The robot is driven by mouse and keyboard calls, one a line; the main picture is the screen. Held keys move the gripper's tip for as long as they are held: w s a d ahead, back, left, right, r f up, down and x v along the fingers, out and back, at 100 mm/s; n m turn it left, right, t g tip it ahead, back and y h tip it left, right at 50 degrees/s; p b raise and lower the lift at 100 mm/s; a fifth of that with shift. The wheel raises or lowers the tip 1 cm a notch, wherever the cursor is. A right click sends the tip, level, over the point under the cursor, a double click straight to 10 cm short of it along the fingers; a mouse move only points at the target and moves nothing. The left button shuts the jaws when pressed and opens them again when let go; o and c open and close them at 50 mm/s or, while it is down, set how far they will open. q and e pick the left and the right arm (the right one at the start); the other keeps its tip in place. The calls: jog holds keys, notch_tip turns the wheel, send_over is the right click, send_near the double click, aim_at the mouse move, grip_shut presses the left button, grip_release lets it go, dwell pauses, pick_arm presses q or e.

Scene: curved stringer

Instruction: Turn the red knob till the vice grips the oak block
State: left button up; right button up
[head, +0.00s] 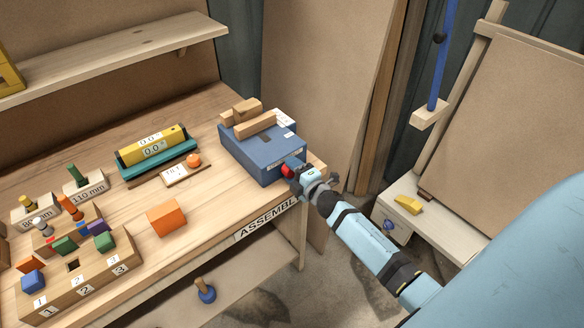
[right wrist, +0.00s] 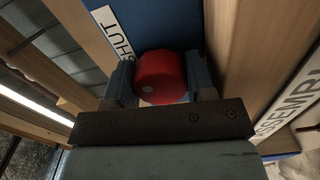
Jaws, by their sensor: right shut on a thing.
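The blue vice (head: 258,154) stands at the right end of the wooden bench. Two light wooden pieces lie on its top, one at the back (head: 246,107) and one in front (head: 255,125); I cannot tell which is the oak block or whether the jaws touch it. The red knob (head: 287,171) sticks out of the vice's right front side. My right gripper (head: 302,181) is at the knob. In the right wrist view the red knob (right wrist: 162,77) sits between both fingers, which are shut on it. My left gripper is not in view.
An orange block (head: 166,217), a yellow and teal level (head: 155,150) and a numbered peg rack (head: 80,275) share the bench. A small tilt board with an orange ball (head: 193,160) lies nearer the vice. A low table with a yellow piece (head: 408,205) stands at right.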

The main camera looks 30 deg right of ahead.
jog(key=shift+m+p, duration=0.3)
jog(key=shift+m, duration=0.8)
jog(key=shift+f, duration=0.1)
jog(key=o, duration=0.9)
jog(key=shift+o, duration=0.2)
jog(key=shift+s, duration=0.1)
jog(key=shift+a+f, duration=0.1)
